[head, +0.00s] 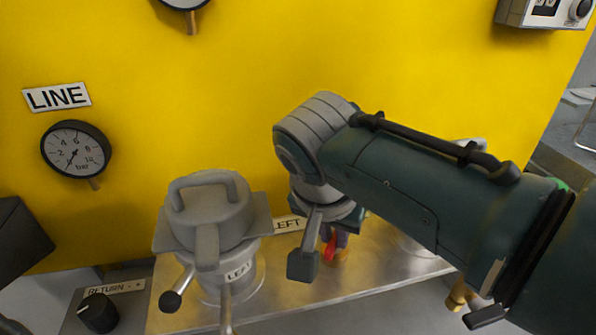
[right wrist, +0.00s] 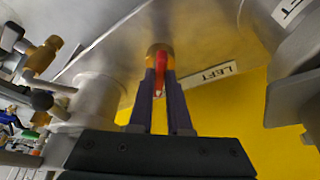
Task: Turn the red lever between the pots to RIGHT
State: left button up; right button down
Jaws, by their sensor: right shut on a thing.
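The red lever (head: 331,246) is a small red handle on a brass body low on the metal plate, to the right of the left pot (head: 207,225). My right gripper (head: 337,238) reaches down to it from above, and my wrist hides much of it. In the right wrist view the red lever (right wrist: 160,79) lies between the two purple fingers, which are shut on it. A LEFT label (head: 288,224) stands beside it and also shows in the right wrist view (right wrist: 206,75). No RIGHT label is visible. My left gripper is not in view.
A RETURN knob (head: 98,312) is at the lower left. A brass valve (head: 461,294) is below my right arm, which mostly hides another pot. A yellow panel (head: 230,80) stands behind.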

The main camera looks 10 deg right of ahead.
jog(key=shift+m, duration=0.5)
jog(key=shift+a+h+b, duration=0.1)
jog(key=shift+h+b, duration=0.2)
jog(key=c, duration=0.9)
grip_release()
jog(key=shift+w, duration=0.1)
jog(key=shift+o, duration=0.2)
jog(key=p+v, duration=0.2)
jog(key=v, duration=0.8)
jog(key=shift+p, duration=0.3)
jog(key=shift+w, duration=0.1)
